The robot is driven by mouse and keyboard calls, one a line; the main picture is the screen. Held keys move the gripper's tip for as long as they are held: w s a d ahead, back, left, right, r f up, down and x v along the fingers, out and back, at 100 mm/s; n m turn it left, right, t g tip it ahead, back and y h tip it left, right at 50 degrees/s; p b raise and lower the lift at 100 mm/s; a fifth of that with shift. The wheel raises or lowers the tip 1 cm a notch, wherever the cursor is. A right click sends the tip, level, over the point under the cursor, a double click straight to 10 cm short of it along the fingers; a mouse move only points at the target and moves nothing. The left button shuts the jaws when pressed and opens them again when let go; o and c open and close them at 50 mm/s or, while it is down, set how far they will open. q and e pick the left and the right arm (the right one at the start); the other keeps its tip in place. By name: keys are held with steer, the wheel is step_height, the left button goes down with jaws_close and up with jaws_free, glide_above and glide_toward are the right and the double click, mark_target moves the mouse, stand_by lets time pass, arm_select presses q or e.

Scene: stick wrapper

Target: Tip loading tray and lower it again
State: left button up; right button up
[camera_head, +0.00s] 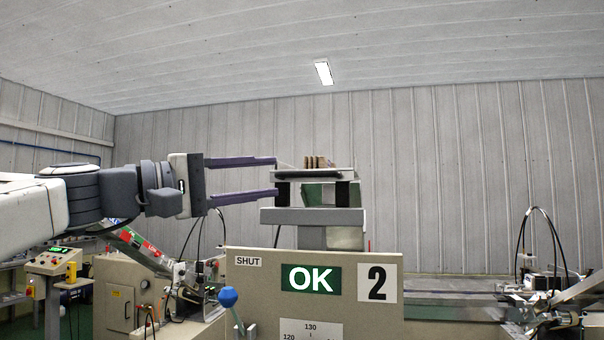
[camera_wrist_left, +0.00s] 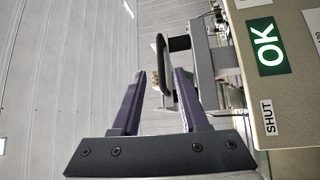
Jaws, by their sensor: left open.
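My right gripper is not in view.
Below the tray stands a beige machine panel (camera_head: 245,290) with SHUT, OK and 2 labels. A blue-knobbed lever (camera_head: 228,297) rises in front of it. A control box (camera_head: 52,263) stands at far left. The space above the tray is clear.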

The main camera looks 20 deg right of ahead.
mark_target(301, 173)
arm_select(q)
steer(key=p+x, duration=0.3)
steer(key=x, duration=0.4)
steer(key=shift+d+r, duration=0.15)
steer(key=shift+d, duration=0.1)
steer(key=shift+d+p, duration=0.3)
steer(key=shift+d, duration=0.15)
jaws_close()
stand_by(0.7)
